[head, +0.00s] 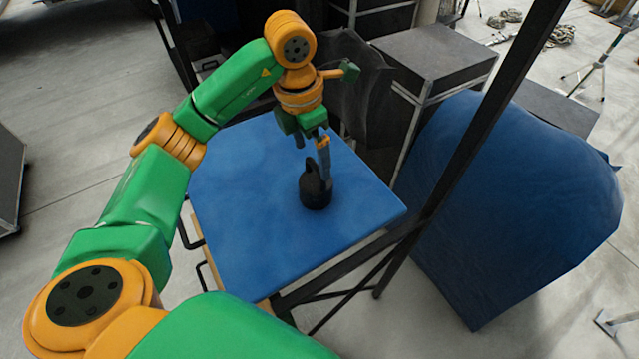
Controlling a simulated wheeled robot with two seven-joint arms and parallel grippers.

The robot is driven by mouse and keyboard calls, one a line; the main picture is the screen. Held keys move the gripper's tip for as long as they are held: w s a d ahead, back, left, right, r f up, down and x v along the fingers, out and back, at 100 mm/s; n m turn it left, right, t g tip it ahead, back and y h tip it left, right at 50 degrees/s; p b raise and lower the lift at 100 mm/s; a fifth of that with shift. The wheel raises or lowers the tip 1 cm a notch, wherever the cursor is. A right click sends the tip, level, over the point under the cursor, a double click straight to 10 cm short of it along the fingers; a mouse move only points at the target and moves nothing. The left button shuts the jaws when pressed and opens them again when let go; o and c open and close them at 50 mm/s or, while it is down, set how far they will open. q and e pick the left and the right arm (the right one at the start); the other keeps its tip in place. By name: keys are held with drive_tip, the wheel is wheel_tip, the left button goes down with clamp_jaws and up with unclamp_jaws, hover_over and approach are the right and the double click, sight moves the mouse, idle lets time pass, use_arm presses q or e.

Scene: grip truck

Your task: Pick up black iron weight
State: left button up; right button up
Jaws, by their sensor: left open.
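The black iron weight (315,195) stands upright on a blue-topped table (250,230), right of the middle of the top. It has a round body and a handle on top. My left gripper (322,168) comes down over it from above and is open, with its fingers at the height of the handle. One finger shows at the right side of the handle; the other is hard to make out. I cannot tell whether the fingers touch the weight. My right gripper is not in view.
A dark metal post (490,110) slants past the table's right side. A blue-covered bulky object (510,215) stands to the right. Dark cases (435,60) stand behind the table. The rest of the blue top is clear.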

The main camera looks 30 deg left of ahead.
sight(315, 180)
use_arm(q)
drive_tip(key=f, duration=0.3)
drive_tip(key=f+p, duration=0.1)
drive_tip(key=f, duration=0.5)
drive_tip(key=shift+w+d+f+p, duration=0.2)
drive_tip(key=shift+w+f+p, duration=0.05)
drive_tip(key=shift+f+p, duration=0.1)
drive_tip(key=shift+w+f, duration=0.1)
drive_tip(key=shift+f, duration=0.4)
clamp_jaws()
drive_tip(key=shift+w+r, duration=0.1)
